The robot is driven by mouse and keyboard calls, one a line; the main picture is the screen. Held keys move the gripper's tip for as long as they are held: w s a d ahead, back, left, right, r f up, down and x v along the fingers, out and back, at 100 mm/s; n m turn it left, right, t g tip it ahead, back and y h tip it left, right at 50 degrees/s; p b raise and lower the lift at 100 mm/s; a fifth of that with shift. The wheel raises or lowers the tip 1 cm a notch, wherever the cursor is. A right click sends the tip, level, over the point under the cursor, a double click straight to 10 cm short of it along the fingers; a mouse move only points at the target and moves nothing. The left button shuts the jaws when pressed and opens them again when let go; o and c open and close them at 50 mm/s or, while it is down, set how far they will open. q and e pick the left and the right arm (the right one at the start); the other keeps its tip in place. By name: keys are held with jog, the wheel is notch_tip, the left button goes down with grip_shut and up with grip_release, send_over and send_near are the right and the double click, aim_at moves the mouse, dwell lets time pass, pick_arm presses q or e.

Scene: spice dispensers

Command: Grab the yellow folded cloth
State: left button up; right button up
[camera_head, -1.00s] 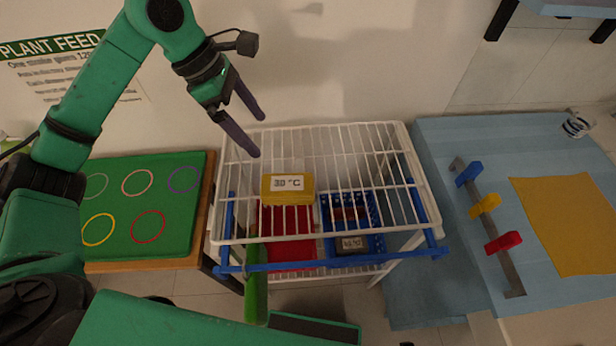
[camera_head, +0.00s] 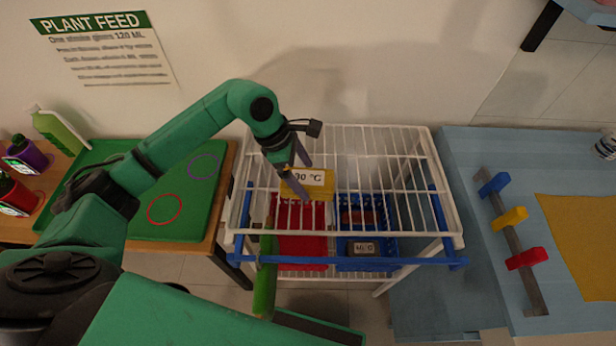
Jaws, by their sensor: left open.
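The yellow folded cloth (camera_head: 318,189), with a white label reading "30 °C", lies on the white wire rack (camera_head: 400,132). My left gripper (camera_head: 320,188) is above it, pointing down and to the right. Its two dark fingers are apart, with nothing seen held between them. The fingers overlap the cloth's left part in the picture; I cannot tell if they touch it. My right gripper is not in view.
Below the wires are a red basket (camera_head: 301,245) and a blue basket (camera_head: 372,263). A green board (camera_head: 190,222) and bottles stand left. On the blue table (camera_head: 470,150) at right are colored pegs (camera_head: 512,217) and a flat yellow sheet (camera_head: 582,235).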

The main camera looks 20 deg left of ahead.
pick_arm(q)
jog(key=x, duration=0.2)
jog(key=shift+d+f, duration=0.2)
jog(key=shift+f, duration=0.05)
jog(key=c, duration=1.3)
jog(key=shift+r, duration=0.1)
